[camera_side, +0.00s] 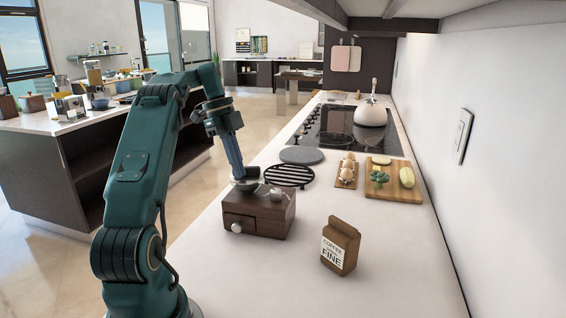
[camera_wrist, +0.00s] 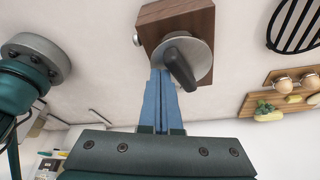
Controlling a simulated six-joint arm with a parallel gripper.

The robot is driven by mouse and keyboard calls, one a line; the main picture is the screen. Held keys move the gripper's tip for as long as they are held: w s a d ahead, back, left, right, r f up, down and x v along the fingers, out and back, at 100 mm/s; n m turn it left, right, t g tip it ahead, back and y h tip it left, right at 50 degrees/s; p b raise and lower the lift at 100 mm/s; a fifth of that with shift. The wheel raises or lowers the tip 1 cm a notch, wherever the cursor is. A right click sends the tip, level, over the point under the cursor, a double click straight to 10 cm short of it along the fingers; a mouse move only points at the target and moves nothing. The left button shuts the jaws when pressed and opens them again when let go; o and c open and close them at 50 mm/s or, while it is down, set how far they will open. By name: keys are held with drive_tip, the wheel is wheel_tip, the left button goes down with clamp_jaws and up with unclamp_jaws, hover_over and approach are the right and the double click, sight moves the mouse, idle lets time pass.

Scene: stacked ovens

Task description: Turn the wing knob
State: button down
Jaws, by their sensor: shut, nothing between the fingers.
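The wing knob is a dark bar (camera_wrist: 180,68) on a round grey metal disc (camera_wrist: 200,54), on top of a brown wooden box. In the side view the dark wing (camera_side: 248,173) stands above the disc at the box's back left. The box (camera_side: 262,214) has a small drawer with a white round pull (camera_side: 236,227). My gripper (camera_wrist: 161,71) has its blue fingers shut together and empty. Its tips are at the disc's edge, just left of the wing in the wrist view; I cannot tell if they touch it. The gripper also shows in the side view (camera_side: 238,175), angled down to the knob.
A coffee bag (camera_side: 340,246) stands at the box's right. A black round grate (camera_side: 289,175) and a grey round plate (camera_side: 301,155) lie behind. Eggs (camera_side: 347,168) and a cutting board (camera_side: 394,182) with vegetables are at the right. The front counter is clear.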

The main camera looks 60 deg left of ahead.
drive_tip(key=shift+a, duration=0.7)
idle(0.3)
drive_tip(key=shift+s+d, duration=0.1)
drive_tip(key=shift+d, duration=0.05)
idle(0.4)
